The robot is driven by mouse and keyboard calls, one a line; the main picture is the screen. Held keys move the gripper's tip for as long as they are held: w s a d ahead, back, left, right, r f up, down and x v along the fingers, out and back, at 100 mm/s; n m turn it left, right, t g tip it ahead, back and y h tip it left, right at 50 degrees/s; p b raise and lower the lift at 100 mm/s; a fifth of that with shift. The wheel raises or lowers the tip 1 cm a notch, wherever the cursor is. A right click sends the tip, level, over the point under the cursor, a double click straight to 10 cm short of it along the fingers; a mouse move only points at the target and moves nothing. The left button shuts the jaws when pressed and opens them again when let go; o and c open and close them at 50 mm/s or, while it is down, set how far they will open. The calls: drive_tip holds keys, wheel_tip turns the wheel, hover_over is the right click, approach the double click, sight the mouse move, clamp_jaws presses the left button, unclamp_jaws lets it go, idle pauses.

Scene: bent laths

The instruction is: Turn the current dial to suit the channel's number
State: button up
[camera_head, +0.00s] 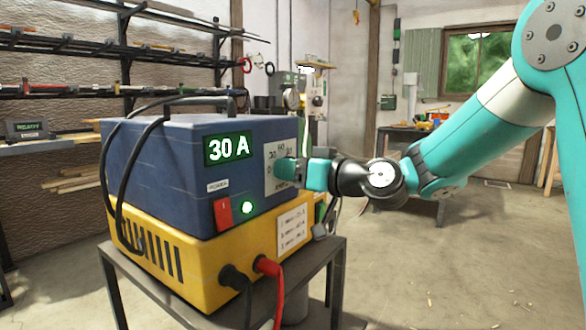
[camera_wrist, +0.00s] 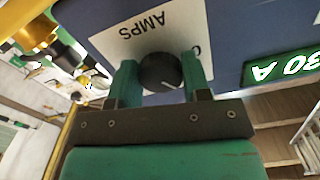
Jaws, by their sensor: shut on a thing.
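The current dial is a round black knob (camera_wrist: 160,72) on a white plate marked AMPS (camera_wrist: 150,35), seen upside down in the wrist view. My gripper (camera_wrist: 160,78) has its two green fingers on either side of the knob, shut on it. In the head view my gripper (camera_head: 288,170) meets the white scale plate (camera_head: 270,178) on the blue and yellow welding machine (camera_head: 165,165) and hides the knob. The green-lit display (camera_head: 228,148) reads 30 A. A white card (camera_head: 292,228) with several lines of small print, too small to read surely, is on the yellow lower part.
A red switch (camera_head: 223,213) and a lit green lamp (camera_head: 246,207) sit below the display. Black and red cable plugs (camera_head: 266,265) stick out at the lower front. The machine stands on a dark metal table (camera_head: 335,262). Floor to the right is mostly clear.

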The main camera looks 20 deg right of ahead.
drive_tip(key=m+p, duration=0.2)
drive_tip(key=m, duration=0.4)
drive_tip(key=shift+r, duration=0.1)
drive_tip(key=shift+m, duration=0.4)
drive_tip(key=o, duration=0.9)
drive_tip(key=shift+s, duration=0.1)
drive_tip(key=b+v, duration=1.4)
drive_tip(key=v, duration=0.3)
drive_tip(key=shift+d, duration=0.1)
